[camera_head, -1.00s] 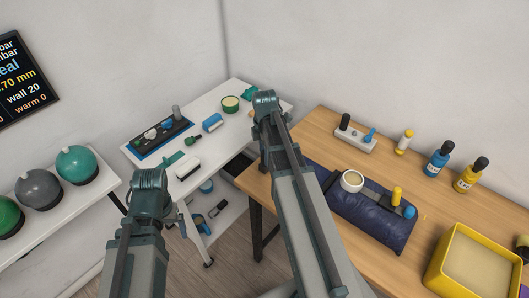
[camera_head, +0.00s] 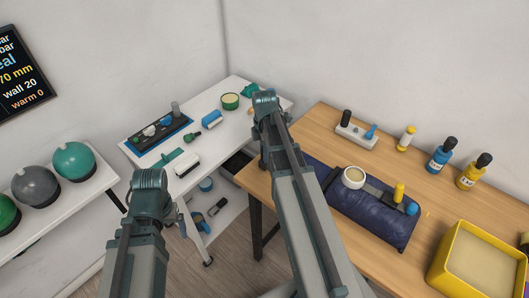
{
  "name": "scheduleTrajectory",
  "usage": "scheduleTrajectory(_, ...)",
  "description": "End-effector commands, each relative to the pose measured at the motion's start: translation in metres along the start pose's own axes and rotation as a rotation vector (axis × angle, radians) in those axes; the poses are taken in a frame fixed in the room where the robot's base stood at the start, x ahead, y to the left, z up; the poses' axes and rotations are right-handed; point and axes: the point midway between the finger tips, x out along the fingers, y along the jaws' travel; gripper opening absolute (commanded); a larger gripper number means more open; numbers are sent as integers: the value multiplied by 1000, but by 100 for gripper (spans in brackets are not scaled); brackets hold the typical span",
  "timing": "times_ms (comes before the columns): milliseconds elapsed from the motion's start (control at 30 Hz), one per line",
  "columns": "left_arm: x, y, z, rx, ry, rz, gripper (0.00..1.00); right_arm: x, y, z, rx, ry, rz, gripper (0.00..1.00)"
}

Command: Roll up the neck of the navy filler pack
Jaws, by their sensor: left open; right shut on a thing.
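The navy filler pack (camera_head: 372,222) lies on the wooden table, its puffy body to the right of my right arm. A flat dark navy part (camera_head: 318,172) reaches left from it and passes partly behind that arm. A dark grey bar (camera_head: 379,189) lies along the pack, with a yellow peg (camera_head: 399,193) and a blue end (camera_head: 411,209) at its right. A white round cup with a cream top (camera_head: 353,178) is at the bar's left end. My arms stand in front, and both grippers are hidden behind them, so I cannot see what they touch.
A yellow bin (camera_head: 440,262) stands at the table's right front. A grey holder (camera_head: 356,138) and several bottles, including a blue one (camera_head: 440,158), line the back. The white table (camera_head: 225,150) beyond my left arm carries small tools. Coloured domes (camera_head: 73,162) stand far left.

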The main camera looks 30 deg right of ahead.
Motion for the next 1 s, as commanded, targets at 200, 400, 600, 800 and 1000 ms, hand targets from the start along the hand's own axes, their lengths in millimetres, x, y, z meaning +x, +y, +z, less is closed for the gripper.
scheduleTrajectory(200,0,0,0,0,0,0,92,0,-3,2,1,0,0,0)
scheduleTrajectory(400,0,0,0,0,0,0,92,0,-17,11,1,0,0,0)
scheduleTrajectory(600,0,0,0,0,0,0,92,0,-32,20,2,0,0,0)
scheduleTrajectory(800,0,0,0,0,0,0,92,0,-46,30,1,0,0,0)
scheduleTrajectory(1000,0,0,0,0,0,0,92,0,-60,39,1,-1,0,0)
